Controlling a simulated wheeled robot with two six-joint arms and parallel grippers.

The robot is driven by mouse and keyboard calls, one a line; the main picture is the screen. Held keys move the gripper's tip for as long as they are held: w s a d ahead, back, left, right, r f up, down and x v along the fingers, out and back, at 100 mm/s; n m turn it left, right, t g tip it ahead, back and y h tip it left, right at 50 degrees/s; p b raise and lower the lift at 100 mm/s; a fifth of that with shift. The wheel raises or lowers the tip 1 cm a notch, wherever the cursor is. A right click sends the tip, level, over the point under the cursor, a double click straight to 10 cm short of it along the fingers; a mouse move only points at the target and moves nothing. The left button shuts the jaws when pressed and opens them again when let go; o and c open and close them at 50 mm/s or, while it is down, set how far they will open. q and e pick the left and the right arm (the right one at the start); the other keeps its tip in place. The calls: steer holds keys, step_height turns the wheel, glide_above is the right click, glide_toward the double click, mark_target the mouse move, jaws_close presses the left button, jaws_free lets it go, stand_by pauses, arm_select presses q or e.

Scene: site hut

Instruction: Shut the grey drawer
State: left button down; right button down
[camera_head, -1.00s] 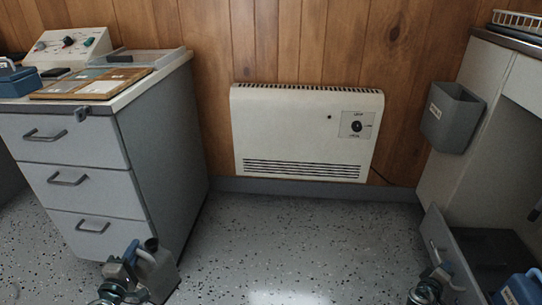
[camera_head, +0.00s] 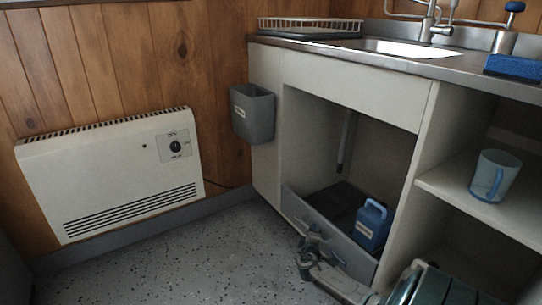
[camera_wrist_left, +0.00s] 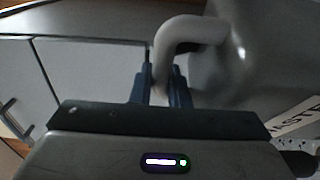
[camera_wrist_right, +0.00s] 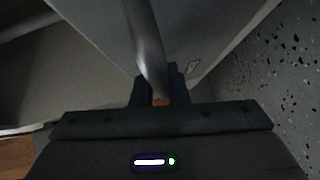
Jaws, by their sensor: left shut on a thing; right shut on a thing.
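The grey drawer (camera_head: 346,247) stands open, low in the sink unit. A blue jug (camera_head: 371,226) with a white label stands in it. My right gripper (camera_head: 310,243) is at the outer face of the drawer front. In the right wrist view, my right gripper (camera_wrist_right: 160,88) is shut on the bar handle (camera_wrist_right: 147,42) of the drawer front (camera_wrist_right: 195,35). My left gripper (camera_wrist_left: 165,85) shows only in its wrist view, shut on the curved handle (camera_wrist_left: 185,32) of a grey container (camera_wrist_left: 240,75). The container's label reads "WASTE".
A grey bin (camera_head: 253,113) hangs on the unit's side, above the drawer's left end. A clear mug (camera_head: 495,175) stands on the right shelf. A white heater (camera_head: 110,175) is on the wall. The speckled floor (camera_head: 200,260) left of the drawer is clear.

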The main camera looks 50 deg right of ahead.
arm_select(q)
steer(key=shift+w+d+r, duration=0.1)
steer(key=shift+d+r, duration=0.05)
arm_select(e)
steer(key=c, duration=1.4)
jaws_free()
steer(key=shift+s+d, duration=0.1)
steer(key=shift+d, duration=0.25)
steer(key=shift+c, duration=0.2)
steer(key=shift+a, duration=0.15)
